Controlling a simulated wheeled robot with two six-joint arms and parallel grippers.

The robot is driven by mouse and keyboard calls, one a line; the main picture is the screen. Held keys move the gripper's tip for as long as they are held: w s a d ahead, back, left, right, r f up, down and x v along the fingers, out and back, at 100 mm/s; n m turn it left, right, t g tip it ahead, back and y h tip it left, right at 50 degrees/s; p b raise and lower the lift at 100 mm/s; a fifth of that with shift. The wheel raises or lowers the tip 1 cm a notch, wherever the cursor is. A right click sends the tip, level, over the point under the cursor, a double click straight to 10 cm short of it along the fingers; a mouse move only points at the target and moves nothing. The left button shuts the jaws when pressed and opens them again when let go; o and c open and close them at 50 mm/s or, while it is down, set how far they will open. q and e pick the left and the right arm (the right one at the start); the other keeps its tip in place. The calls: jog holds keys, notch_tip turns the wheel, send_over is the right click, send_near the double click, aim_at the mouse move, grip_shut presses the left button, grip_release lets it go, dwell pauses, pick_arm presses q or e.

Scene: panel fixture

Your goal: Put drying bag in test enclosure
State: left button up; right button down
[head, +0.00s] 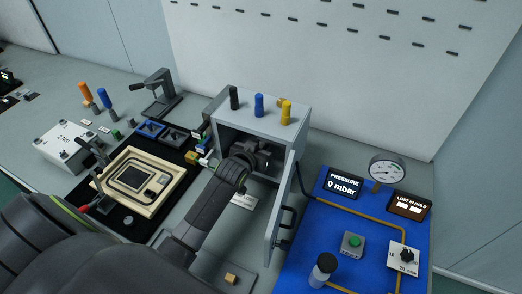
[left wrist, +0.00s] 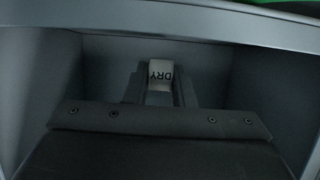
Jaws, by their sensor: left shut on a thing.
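The test enclosure (head: 230,122) is a grey box with its door (head: 281,205) swung open toward the front. My left arm reaches into its opening, and the left gripper (head: 258,158) is at the mouth of the box. In the left wrist view the gripper (left wrist: 160,88) is inside the grey interior, its two dark fingers shut on the drying bag (left wrist: 160,76), a small pale piece marked "DRY". The fingers hide the bag's sides, and I cannot tell whether it touches the enclosure floor. The bag is hidden in the head view. My right gripper is not in view.
Black, blue (head: 259,105) and yellow cylinders stand on the enclosure's top. A blue panel (head: 325,215) with a gauge (head: 386,169) and pressure display lies to the right, close to the open door. A cream framed fixture (head: 172,191) sits to the left. A white box (head: 65,146) stands farther left.

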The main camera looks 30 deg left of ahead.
pick_arm(q)
jog(key=shift+f, duration=0.8)
jog(key=shift+w+f+p, duration=0.2)
jog(key=shift+f+p, duration=0.1)
jog(key=shift+f, duration=0.1)
jog(key=shift+f, duration=0.15)
jog(key=o, duration=0.9)
